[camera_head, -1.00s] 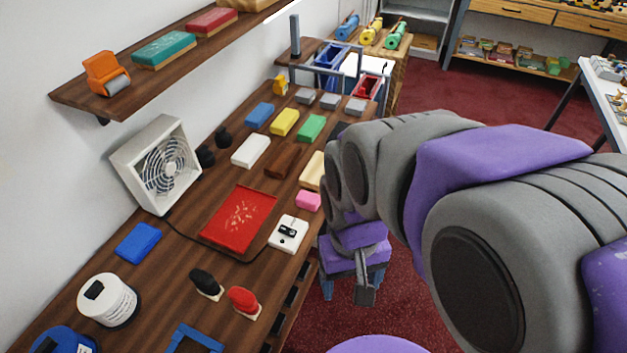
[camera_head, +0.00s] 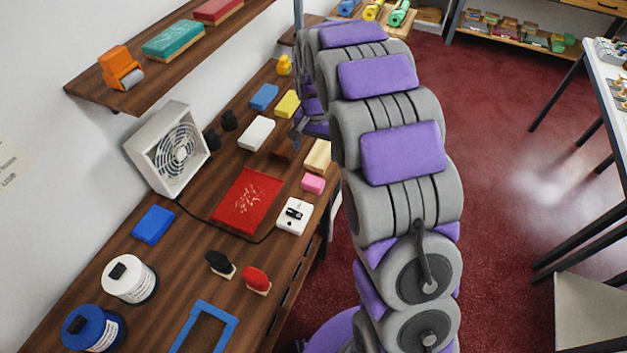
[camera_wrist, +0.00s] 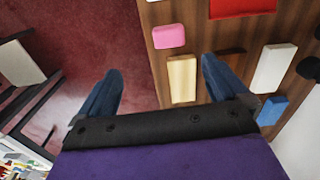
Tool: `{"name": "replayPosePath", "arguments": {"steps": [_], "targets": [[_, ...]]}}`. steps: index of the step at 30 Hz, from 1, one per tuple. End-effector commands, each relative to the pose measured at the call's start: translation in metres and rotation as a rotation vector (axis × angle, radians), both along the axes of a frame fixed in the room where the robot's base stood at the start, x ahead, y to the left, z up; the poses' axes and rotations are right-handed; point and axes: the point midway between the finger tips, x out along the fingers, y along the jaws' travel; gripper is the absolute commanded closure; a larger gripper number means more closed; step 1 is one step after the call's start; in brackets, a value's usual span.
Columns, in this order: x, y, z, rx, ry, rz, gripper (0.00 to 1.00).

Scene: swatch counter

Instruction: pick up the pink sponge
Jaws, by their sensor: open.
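The pink sponge (camera_head: 313,183) lies on the brown wooden counter near its right edge, between a cream block and a white switch box. In the wrist view the pink sponge (camera_wrist: 169,36) is beyond the fingertips, between their lines and nearer the picture's top. My gripper (camera_wrist: 160,68) is open, with its two dark blue fingers wide apart and nothing held. In the head view my gripper (camera_head: 297,136) is partly hidden by my arm, over the counter farther back than the sponge.
The cream block (camera_wrist: 182,78) shows between the fingers in the wrist view, close beside the sponge. The white switch box (camera_head: 294,216) and red tray (camera_head: 246,200) are on the sponge's near side.

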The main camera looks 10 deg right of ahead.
Motion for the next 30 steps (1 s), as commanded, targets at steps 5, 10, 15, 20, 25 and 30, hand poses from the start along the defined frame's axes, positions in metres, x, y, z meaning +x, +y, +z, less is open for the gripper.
{"name": "replayPosePath", "arguments": {"steps": [5, 10, 15, 20, 25, 30], "targets": [[0.017, -0.003, -0.011, 0.004, -0.006, -0.029, 0.0], [0.019, -0.006, -0.023, 0.008, -0.006, -0.034, 0.0], [0.019, -0.005, -0.051, 0.007, -0.007, -0.033, 0.0], [0.018, -0.002, -0.084, 0.005, -0.001, -0.033, 0.0], [0.018, -0.001, -0.117, 0.004, -0.003, -0.032, 0.0], [0.019, -0.002, -0.134, 0.004, -0.006, -0.032, 0.0]]}}
